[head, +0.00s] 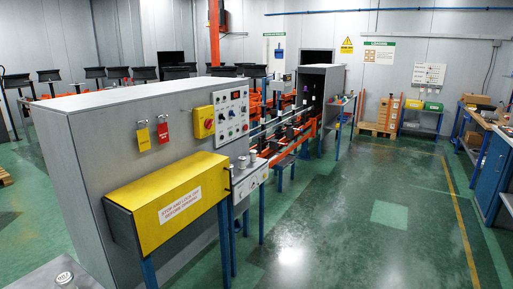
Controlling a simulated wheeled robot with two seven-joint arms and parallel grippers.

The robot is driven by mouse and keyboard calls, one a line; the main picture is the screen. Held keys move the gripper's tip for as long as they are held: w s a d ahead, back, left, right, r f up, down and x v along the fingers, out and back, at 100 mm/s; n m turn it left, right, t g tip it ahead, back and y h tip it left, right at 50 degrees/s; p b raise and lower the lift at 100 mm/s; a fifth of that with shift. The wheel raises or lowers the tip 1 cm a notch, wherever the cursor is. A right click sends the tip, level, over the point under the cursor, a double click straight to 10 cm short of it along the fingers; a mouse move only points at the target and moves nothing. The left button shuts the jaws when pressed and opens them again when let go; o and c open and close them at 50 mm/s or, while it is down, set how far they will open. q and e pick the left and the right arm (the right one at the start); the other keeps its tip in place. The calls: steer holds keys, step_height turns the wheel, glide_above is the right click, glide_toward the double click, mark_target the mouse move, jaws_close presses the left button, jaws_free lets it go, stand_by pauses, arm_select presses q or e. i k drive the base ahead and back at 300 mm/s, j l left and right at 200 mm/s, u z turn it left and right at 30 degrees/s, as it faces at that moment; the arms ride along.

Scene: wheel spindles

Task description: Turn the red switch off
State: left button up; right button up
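A red rotary switch (208,123) sits on a yellow square housing (198,129) on the upper right of the grey cabinet's front face. The knob is small and its exact angle is too fine to tell. A white control panel (231,114) with several buttons and lamps is mounted just right of it. Neither of my grippers shows in the head view.
The grey cabinet (85,150) fills the left. A yellow box (170,205) with a warning label juts out below the switch on blue legs. A small grey control box (250,180) is beside it. Green floor (340,220) is open to the right, with blue workbenches (492,175) beyond.

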mark_target(207, 123)
steer(key=i+l+u, duration=0.25)
steer(key=i, duration=0.2)
steer(key=i+l+u, duration=0.3)
steer(key=i, duration=0.15)
